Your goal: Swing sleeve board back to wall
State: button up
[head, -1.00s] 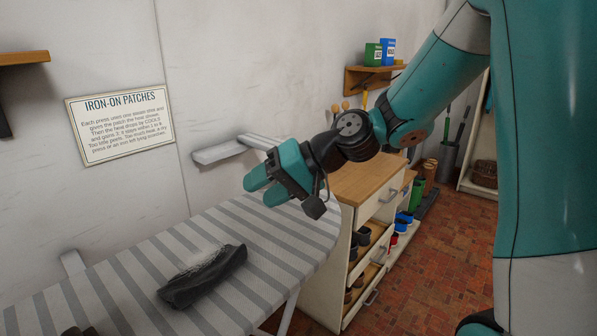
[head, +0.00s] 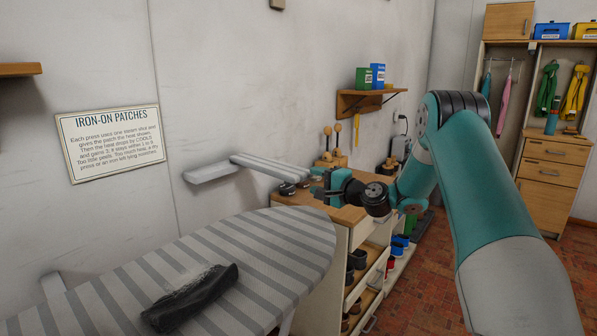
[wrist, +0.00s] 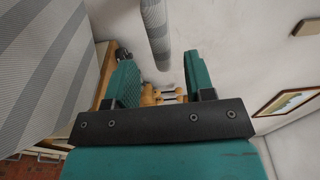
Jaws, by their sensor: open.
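The sleeve board (head: 265,168) is a narrow, pale striped board. It sticks out from the wall beyond the big ironing board, above the left side of the wooden cabinet. My gripper (head: 318,185) is open beside the board's right end. In the wrist view the sleeve board (wrist: 154,30) comes down from the top, and its rounded end appears between the open fingers of my gripper (wrist: 160,72). I cannot tell whether that end lies between the jaws or beyond them. No contact is clear. A pale grey wall ledge (head: 210,173) is at the sleeve board's left.
The striped ironing board (head: 265,245) fills the front left, with a dark folded cloth (head: 190,300) on it. A wooden-topped cabinet (head: 345,213) stands behind its right end. A wall shelf (head: 370,103) holds boxes. Brick-coloured floor is open at the right.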

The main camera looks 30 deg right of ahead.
aim_at(298, 174)
jog(key=p+x, duration=0.1)
jog(key=x, duration=0.6)
jog(key=shift+w+a, duration=0.15)
jog(key=shift+w, duration=0.05)
grip_shut()
